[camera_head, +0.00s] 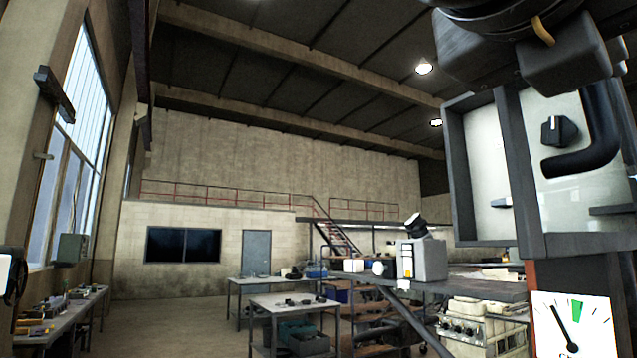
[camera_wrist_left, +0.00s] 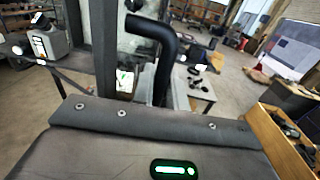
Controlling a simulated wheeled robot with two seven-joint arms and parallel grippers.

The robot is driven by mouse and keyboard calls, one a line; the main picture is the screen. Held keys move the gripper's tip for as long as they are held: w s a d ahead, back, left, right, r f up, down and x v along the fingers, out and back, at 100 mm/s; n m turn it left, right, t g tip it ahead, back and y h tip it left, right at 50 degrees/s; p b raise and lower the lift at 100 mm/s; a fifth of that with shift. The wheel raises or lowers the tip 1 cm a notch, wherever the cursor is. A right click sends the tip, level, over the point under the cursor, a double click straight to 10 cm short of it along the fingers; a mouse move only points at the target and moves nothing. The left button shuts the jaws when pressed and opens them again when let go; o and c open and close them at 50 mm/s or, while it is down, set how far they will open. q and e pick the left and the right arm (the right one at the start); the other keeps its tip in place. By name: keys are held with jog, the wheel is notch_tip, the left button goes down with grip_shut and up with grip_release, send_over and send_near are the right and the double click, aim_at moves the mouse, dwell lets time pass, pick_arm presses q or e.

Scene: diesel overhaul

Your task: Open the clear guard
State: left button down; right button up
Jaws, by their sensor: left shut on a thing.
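The clear guard (camera_head: 590,190) is a see-through pane with a dark frame, high at the right of the head view. A white panel with a black knob (camera_head: 556,131) shows in the same area. A black bent handle (camera_head: 585,160) stands out in front of the pane and also shows in the left wrist view (camera_wrist_left: 150,28). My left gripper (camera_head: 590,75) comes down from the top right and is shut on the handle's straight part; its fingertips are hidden. My right gripper is not in view.
Below the guard is a white gauge (camera_head: 590,328) with a green band. A bench with a grey box (camera_head: 428,262) stands to its left. Work tables (camera_head: 290,303) stand farther back, with open floor (camera_head: 170,325) at the left. The left wrist view shows a wooden crate (camera_wrist_left: 270,135) at the right.

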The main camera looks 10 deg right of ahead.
pick_arm(q)
jog(key=shift+r, duration=0.1)
jog(key=c, duration=1.8)
grip_release()
jog(key=shift+o, duration=0.2)
jog(key=shift+a, duration=0.1)
jog(key=shift+s+a+b, duration=0.1)
jog(key=shift+a+b, duration=0.1)
jog(key=shift+b, duration=0.1)
jog(key=b+v, duration=0.4)
jog(key=v, duration=0.6)
jog(key=shift+a, duration=0.15)
